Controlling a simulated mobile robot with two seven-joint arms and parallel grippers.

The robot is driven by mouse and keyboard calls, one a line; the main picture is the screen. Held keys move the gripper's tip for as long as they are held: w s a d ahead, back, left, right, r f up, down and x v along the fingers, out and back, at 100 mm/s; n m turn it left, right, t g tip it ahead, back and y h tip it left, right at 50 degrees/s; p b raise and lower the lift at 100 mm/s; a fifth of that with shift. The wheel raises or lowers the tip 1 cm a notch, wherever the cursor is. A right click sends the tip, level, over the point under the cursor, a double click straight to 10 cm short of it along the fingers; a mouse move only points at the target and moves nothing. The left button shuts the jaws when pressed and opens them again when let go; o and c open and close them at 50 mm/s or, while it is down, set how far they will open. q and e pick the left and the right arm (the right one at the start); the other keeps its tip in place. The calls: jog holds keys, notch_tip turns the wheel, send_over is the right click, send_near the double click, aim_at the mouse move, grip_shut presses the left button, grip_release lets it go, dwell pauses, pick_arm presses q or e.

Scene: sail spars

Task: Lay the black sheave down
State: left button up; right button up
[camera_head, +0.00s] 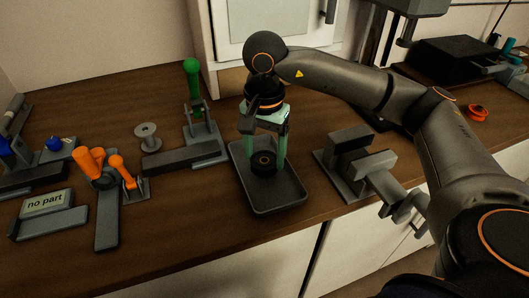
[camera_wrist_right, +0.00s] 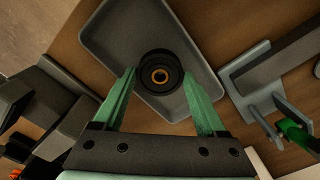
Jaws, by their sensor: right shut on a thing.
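The black sheave (camera_head: 264,163) is a round disc with a hub; in the wrist view (camera_wrist_right: 161,73) its brass-coloured bore faces the camera. My right gripper (camera_head: 265,160) points down and is shut on the sheave, with one green finger on each side of it. The fingers also show in the wrist view (camera_wrist_right: 159,80). The sheave is within the outline of a dark grey tray (camera_head: 283,203). I cannot tell whether it touches the tray floor. My left gripper is not in view.
A grey vise (camera_head: 360,165) stands right of the tray. A green-handled clamp (camera_head: 194,85) stands to the left. Further left are a pale spool (camera_head: 147,131), an orange-handled tool (camera_head: 92,163) and a "no part" sign (camera_head: 46,203). The tray's front area is bare.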

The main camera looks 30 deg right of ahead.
jog(key=shift+f, duration=0.15)
jog(key=shift+f+b, duration=0.35)
jog(key=shift+b, duration=0.15)
jog(key=shift+f+b, duration=0.8)
jog(key=shift+f, duration=0.05)
jog(key=shift+r, duration=0.1)
jog(key=o, duration=1.2)
jog(key=shift+c, duration=0.2)
jog(key=shift+r+p, duration=2.35)
jog(key=shift+r, duration=1.2)
